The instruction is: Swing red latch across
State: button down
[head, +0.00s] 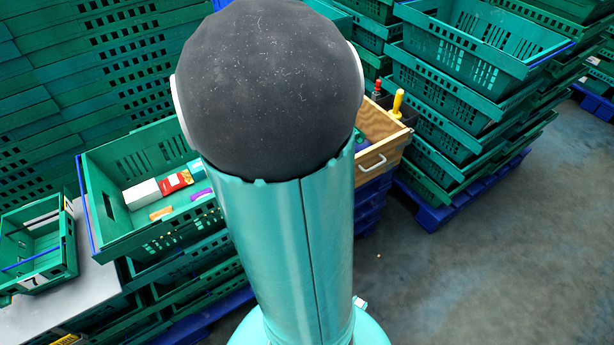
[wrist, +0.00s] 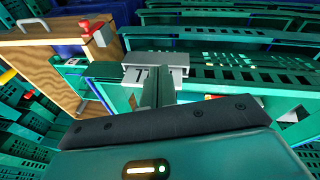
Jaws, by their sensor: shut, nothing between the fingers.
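In the wrist view a red latch (wrist: 88,27) sits at the upper right edge of a wooden panel (wrist: 70,75), next to a grey metal piece (wrist: 102,36). In the head view my arm hides the gripper. The wooden box (head: 378,138) shows there behind my arm, but I cannot make out the red latch on it.
A red-topped tool (head: 377,89) and a yellow handle (head: 397,103) stand upright by the wooden box. A green crate (head: 92,215) with small packages is at left. Stacked green crates (head: 470,95) stand at right. Grey floor (head: 480,270) is clear at lower right.

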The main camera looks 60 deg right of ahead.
jog(key=s+d+f+g+h, duration=0.1)
jog(key=s+d+f+g, duration=0.1)
jog(key=s+d+f, duration=0.3)
jog(key=s+d, duration=0.2)
jog(key=d, duration=0.1)
jog(key=shift+d+f, duration=0.25)
jog(key=shift+d, duration=0.05)
jog(key=shift+f, duration=0.1)
jog(key=s+d+f, duration=0.1)
jog(key=d+f, duration=0.5)
jog(key=f, duration=0.4)
jog(key=shift+s+d, duration=0.3)
jog(key=shift+d, duration=0.1)
